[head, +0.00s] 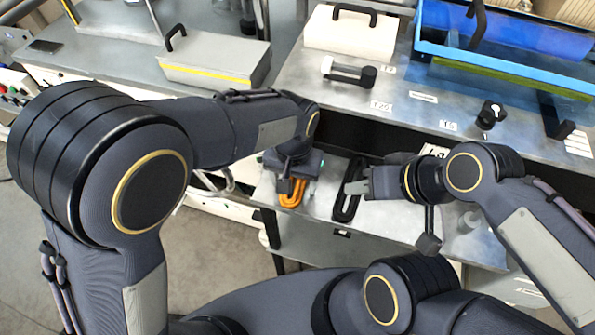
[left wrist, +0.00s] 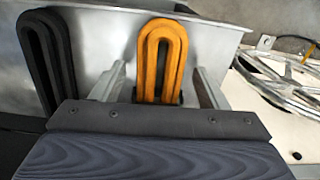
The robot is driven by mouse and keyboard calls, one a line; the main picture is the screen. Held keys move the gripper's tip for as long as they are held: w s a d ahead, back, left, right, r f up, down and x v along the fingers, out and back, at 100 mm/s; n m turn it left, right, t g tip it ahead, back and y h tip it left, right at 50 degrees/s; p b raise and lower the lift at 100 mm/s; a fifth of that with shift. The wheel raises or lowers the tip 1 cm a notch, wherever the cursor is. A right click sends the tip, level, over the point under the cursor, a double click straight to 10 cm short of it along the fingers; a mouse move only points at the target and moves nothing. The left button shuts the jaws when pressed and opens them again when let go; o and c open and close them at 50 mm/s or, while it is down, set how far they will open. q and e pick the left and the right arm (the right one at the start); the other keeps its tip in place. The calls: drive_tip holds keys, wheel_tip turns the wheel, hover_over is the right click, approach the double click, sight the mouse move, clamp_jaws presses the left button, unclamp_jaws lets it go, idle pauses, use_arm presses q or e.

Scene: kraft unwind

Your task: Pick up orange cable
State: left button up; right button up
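The orange cable (head: 298,194) is a folded loop on the grey metal shelf below the worktop. In the left wrist view the orange cable (left wrist: 144,62) stands out between the two fingers of my left gripper (left wrist: 158,88). The fingers are open, one on each side, with a gap to the cable on both sides. In the head view my left gripper (head: 292,178) is over the cable's far end and hides part of it. My right gripper (head: 366,182) points left beside the black cable; its finger opening is not clear.
A black looped cable (head: 347,200) lies right of the orange one; it also shows in the left wrist view (left wrist: 36,60). The worktop edge (head: 385,148) overhangs behind the shelf. Above stand a white box (head: 350,36) and a blue tray (head: 440,50). A metal wheel (left wrist: 280,75) is at right.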

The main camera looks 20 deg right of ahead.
use_arm(q)
drive_tip(key=c, duration=0.9)
drive_tip(key=shift+r, duration=0.1)
